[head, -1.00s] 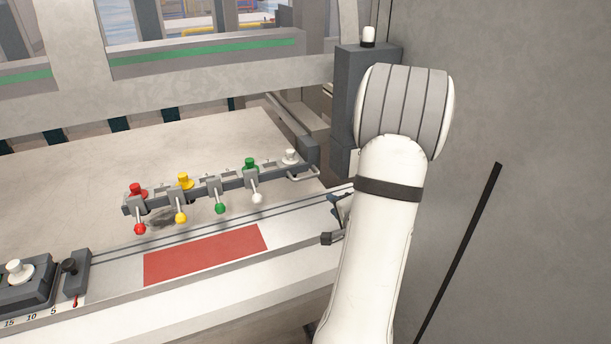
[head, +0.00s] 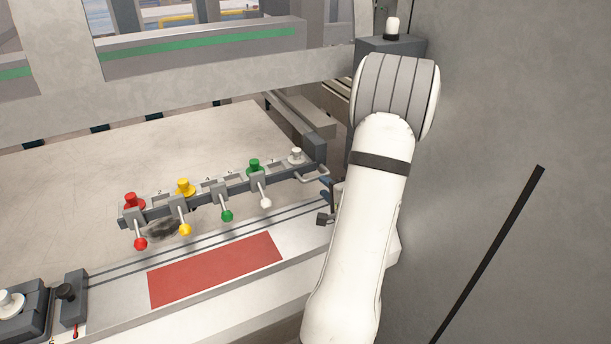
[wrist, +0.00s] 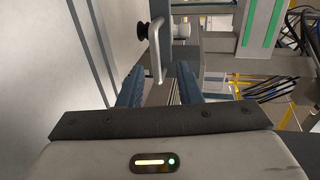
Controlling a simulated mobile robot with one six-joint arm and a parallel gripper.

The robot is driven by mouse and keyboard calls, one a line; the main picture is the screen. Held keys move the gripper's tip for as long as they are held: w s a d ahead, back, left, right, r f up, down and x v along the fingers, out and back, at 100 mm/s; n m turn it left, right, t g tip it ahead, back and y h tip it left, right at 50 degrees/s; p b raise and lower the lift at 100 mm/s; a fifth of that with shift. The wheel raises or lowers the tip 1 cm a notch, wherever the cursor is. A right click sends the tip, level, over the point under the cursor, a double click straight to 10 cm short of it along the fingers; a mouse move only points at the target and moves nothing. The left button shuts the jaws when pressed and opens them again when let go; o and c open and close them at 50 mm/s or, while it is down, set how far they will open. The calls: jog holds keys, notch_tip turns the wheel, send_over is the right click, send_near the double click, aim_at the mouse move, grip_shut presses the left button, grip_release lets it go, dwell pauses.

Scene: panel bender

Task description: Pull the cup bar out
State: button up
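The cup bar (head: 235,190) is a dark bar carrying red, yellow, green and white cups and ball-ended levers. It lies over the pale machine table, with a light looped handle (head: 316,174) at its right end. My gripper (head: 326,201) is just below and right of that handle, partly hidden by my arm. In the wrist view, my gripper's blue fingers (wrist: 160,72) are apart and empty. The handle (wrist: 158,50) shows ahead, its near end lined up between the fingers. I cannot tell whether it is within their reach. A dark cup and a white knob show beyond it.
A red rectangle (head: 215,270) marks the table's front strip. A dark block with a black knob (head: 70,297) stands at the lower left. A grey wall (head: 530,100) is close on the right, and a dark box (head: 391,48) stands behind my arm.

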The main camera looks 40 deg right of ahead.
aim_at(315, 178)
jog(key=w+d, duration=0.1)
jog(key=w+p, duration=0.1)
jog(key=w, duration=0.1)
jog(key=w+d+f, duration=0.1)
jog(key=shift+w+d+f, duration=0.1)
jog(key=shift+w+d, duration=0.15)
jog(key=shift+d, duration=0.05)
jog(key=w, duration=0.1)
jog(key=w+f, duration=0.1)
jog(key=w, duration=0.1)
jog(key=shift+a+p, duration=0.1)
jog(key=shift+p, duration=0.2)
jog(key=shift+w, duration=0.35)
jog(key=shift+s, duration=0.35)
jog(key=shift+s+d, duration=0.1)
jog(key=shift+d, duration=0.1)
jog(key=shift+c, duration=0.9)
jog(key=shift+w+a, duration=0.2)
jog(key=shift+w, duration=0.05)
jog(key=c, duration=0.3)
jog(key=shift+d, duration=0.1)
grip_shut()
